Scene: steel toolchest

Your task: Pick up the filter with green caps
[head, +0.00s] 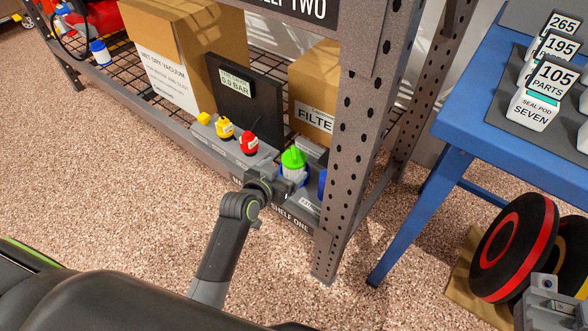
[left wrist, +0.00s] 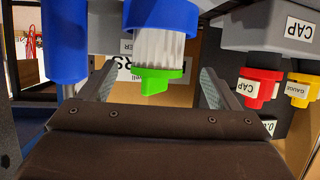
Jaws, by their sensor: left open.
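The filter (head: 294,173) has a white pleated body and a green cap (head: 293,158). It stands upright in a blue holder at the right end of the lower shelf. In the left wrist view, which is upside down, the filter body (left wrist: 158,47), green cap (left wrist: 160,80) and blue holder (left wrist: 162,14) show. My left gripper (head: 284,190) is at the filter, its fingers (left wrist: 157,88) open to either side of the cap. I see no clear contact. The filter's lower end is hidden in the holder.
Yellow and red caps (head: 248,143) stand left of the filter. A blue cylinder (left wrist: 66,40) is close beside it. A perforated shelf post (head: 355,150) rises just to the right. A filter box (head: 315,95) is behind. A blue table (head: 480,115) is further right.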

